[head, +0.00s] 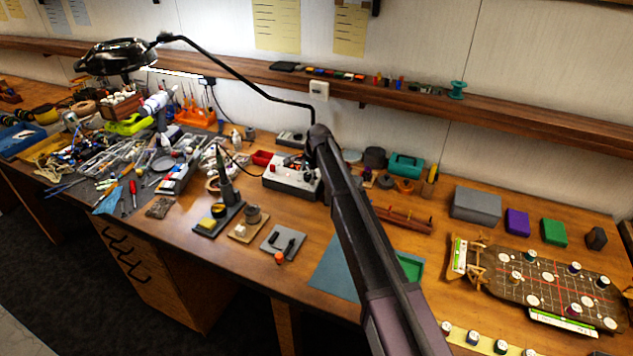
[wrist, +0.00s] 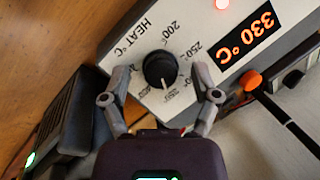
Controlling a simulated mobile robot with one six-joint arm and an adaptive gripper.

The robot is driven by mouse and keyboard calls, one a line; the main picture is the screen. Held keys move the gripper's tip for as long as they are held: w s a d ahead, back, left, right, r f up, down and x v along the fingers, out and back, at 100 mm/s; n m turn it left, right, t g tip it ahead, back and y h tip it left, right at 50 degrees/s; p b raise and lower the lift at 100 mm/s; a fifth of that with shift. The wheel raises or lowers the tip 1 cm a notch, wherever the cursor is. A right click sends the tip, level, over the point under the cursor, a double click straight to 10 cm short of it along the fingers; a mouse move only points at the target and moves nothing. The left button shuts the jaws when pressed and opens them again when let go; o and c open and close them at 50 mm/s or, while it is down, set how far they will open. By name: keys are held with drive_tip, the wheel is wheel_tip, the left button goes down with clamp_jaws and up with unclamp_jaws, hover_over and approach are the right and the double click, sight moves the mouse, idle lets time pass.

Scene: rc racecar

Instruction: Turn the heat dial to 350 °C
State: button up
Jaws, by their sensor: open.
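The black heat dial (wrist: 160,69) sits on the pale front panel (wrist: 140,45) of the heat unit, beside the printed "HEAT °C". Its white pointer line points down in the wrist view, toward the small, blurred numbers at the lower edge of the scale. The display (wrist: 248,37) glows orange and reads 330 °C. My gripper (wrist: 161,80) is open, with one finger on each side of the dial and a visible gap to it. In the head view the heat unit (head: 292,178) stands mid-bench; I cannot make out my gripper there.
An orange-tipped black rod (wrist: 253,82) lies close to the right finger in the wrist view. A dark device (wrist: 65,115) with a green light is on the left. In the head view a sharp-tipped tool stand (head: 226,185) and small pads surround the unit.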

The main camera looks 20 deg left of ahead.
drive_tip(key=shift+n, duration=0.3)
